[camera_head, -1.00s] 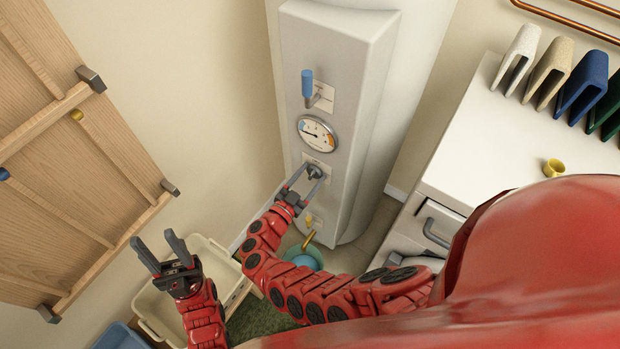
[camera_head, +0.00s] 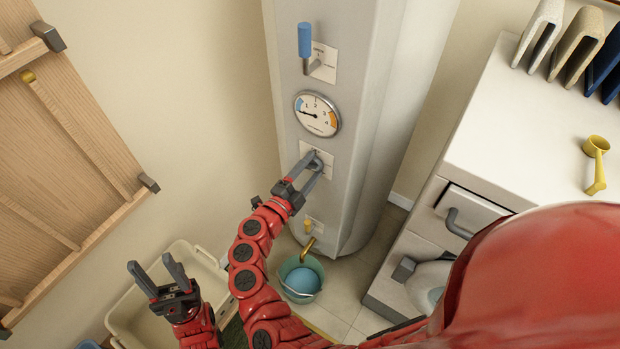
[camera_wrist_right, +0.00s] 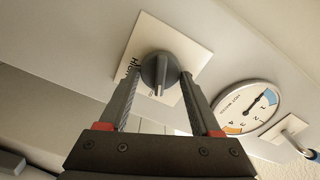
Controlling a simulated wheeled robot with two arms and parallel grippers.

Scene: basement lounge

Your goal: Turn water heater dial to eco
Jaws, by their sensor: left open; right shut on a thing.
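The water heater (camera_head: 345,190) is a tall pale unit with a flat front panel. Its small grey dial (camera_head: 317,158) sits on a white label plate below the round gauge. My right gripper (camera_head: 312,167) reaches up to the panel with its fingers on either side of the dial, shut on it. In the right wrist view the dial (camera_wrist_right: 160,72) shows between the two fingertips, its ridge roughly upright; part of the word HIGH reads at its left, the other lettering is hidden or too small. My left gripper (camera_head: 152,280) is open and empty, left of the heater.
Above the dial are the gauge (camera_head: 317,114) and a blue-handled lever (camera_head: 305,40). Below are a small yellow tap (camera_head: 308,247) and a teal bucket (camera_head: 302,278). A white cabinet (camera_head: 490,130) stands right; a wooden panel (camera_head: 70,150) and cream bin (camera_head: 140,303) are left.

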